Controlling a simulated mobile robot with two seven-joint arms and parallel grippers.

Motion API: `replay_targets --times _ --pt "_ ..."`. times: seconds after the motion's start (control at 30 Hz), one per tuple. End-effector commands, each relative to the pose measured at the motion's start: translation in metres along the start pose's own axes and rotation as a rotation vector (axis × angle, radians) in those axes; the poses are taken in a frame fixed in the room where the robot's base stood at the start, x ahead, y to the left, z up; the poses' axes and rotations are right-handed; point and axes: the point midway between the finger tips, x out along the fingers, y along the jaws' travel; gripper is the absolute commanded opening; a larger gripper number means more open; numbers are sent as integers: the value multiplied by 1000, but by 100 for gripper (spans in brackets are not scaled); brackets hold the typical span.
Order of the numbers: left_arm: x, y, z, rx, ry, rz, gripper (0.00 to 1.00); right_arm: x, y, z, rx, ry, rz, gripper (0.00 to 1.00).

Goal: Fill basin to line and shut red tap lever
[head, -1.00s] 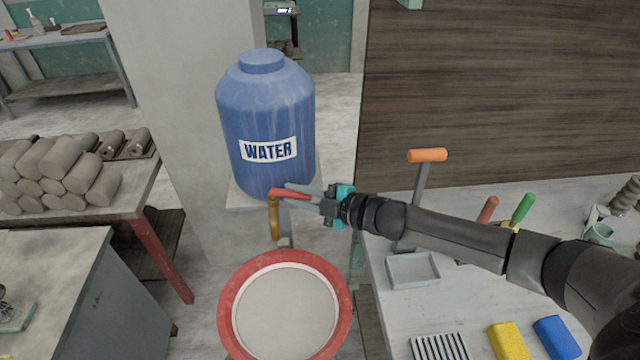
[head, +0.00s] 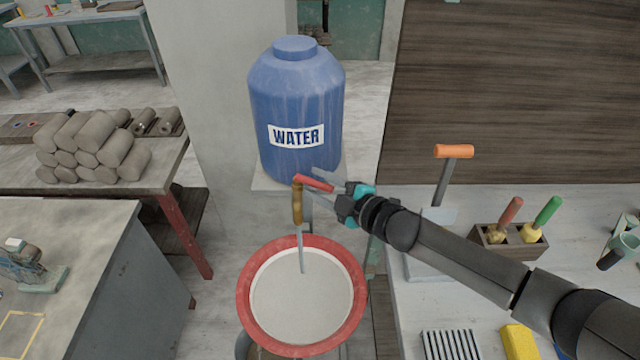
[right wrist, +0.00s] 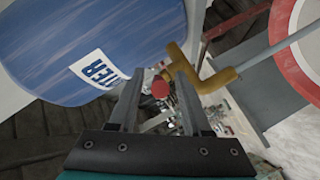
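The blue water barrel (head: 296,105) stands on a ledge, with a brass tap (head: 297,203) low on its front. The tap's red lever (head: 313,183) points sideways toward my right gripper (head: 322,184). A thin grey-blue stream (head: 302,250) runs from the spout into the red-rimmed basin (head: 246,300), whose inside looks pale. I cannot make out a fill line. My right gripper is open, its fingers on either side of the lever. In the right wrist view, the lever's red end (right wrist: 160,88) shows between the fingers, with gaps. My left gripper is out of view.
A worktop at the right holds a wooden holder (head: 510,243) with red and green handled tools, an orange-handled tool (head: 454,152), a ribbed rack (head: 450,345) and a yellow sponge (head: 519,342). Clay rolls (head: 95,145) are stacked on a table at the left.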

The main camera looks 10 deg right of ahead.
Motion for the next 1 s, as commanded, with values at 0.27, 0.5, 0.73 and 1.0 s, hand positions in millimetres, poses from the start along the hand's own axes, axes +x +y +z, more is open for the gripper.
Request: replay_targets --times 0.27,0.5,0.73,1.0 --pt "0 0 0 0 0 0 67 -1 1 0 0 1 1 51" --pt "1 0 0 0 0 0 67 -22 -1 0 0 1 -1 51" --pt "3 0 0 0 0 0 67 -58 -1 1 1 0 -2 51" --pt "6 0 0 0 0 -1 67 -95 -2 1 2 0 -2 51"
